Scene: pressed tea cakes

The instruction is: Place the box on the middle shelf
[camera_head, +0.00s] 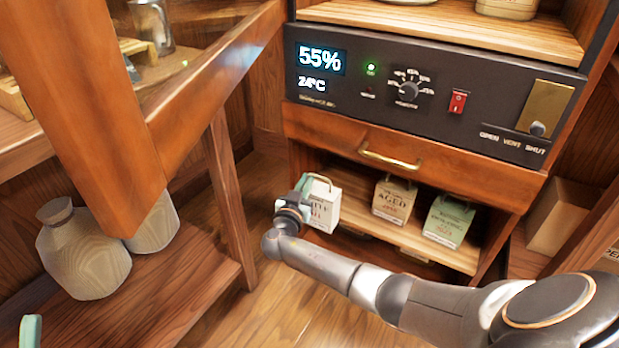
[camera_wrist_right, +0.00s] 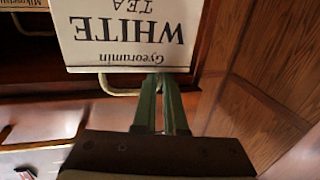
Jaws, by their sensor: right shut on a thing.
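The white box (camera_head: 324,206), labelled WHITE TEA, is at the left front of the shelf below the drawer (camera_head: 400,205). Its label is upside down in the right wrist view (camera_wrist_right: 125,35). My right gripper (camera_head: 306,185) is at the box's upper left. In the right wrist view its green fingers (camera_wrist_right: 160,82) are together at the box's wire handle, shut on it. I cannot tell whether the box touches the shelf board. Only a green tip of my left gripper (camera_head: 31,330) shows, at the lower left edge.
An AGED box (camera_head: 394,200) and a green box (camera_head: 448,222) stand on that shelf, to the right. A drawer with a brass handle (camera_head: 390,160) is above them, under the control panel (camera_head: 430,95). A wooden table leg (camera_head: 229,195) and clay jars (camera_head: 85,250) are at left.

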